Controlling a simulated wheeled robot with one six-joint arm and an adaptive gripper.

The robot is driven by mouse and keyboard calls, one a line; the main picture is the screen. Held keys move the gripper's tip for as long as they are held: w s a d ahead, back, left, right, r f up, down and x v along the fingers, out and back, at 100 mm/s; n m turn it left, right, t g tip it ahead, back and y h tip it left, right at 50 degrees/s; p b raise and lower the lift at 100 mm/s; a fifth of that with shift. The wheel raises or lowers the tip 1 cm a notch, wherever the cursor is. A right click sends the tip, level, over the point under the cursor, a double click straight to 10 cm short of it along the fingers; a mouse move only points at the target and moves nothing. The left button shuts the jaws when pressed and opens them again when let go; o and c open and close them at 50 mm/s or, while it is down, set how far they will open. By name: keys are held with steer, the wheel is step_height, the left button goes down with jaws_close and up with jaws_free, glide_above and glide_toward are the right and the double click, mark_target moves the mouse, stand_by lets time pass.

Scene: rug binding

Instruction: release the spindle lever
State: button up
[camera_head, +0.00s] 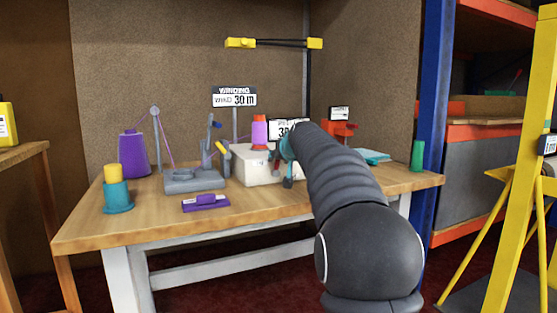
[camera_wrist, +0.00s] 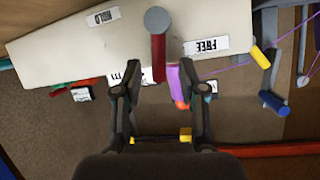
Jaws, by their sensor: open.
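The white machine housing (camera_head: 254,172) stands on the workbench, with a pink and purple spool (camera_head: 259,133) at its top. In the wrist view the housing (camera_wrist: 60,50) carries a HOLD label (camera_wrist: 103,17) and a FREE label (camera_wrist: 206,46). The spindle lever (camera_wrist: 158,55), a red bar with a round grey end, lies between the two labels. My gripper (camera_wrist: 162,91) is open, its fingers spread either side of the lever's line, near its red end. Contact cannot be told. In the head view my gripper (camera_head: 284,168) is at the housing's front, and my arm hides part of it.
A grey winder stand (camera_head: 193,180), a purple cone (camera_head: 132,155), a teal pot (camera_head: 117,197) and a purple tool (camera_head: 205,202) stand left of the housing. A green cylinder (camera_head: 417,155) is at the right.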

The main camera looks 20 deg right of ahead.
steer(key=v, duration=1.1)
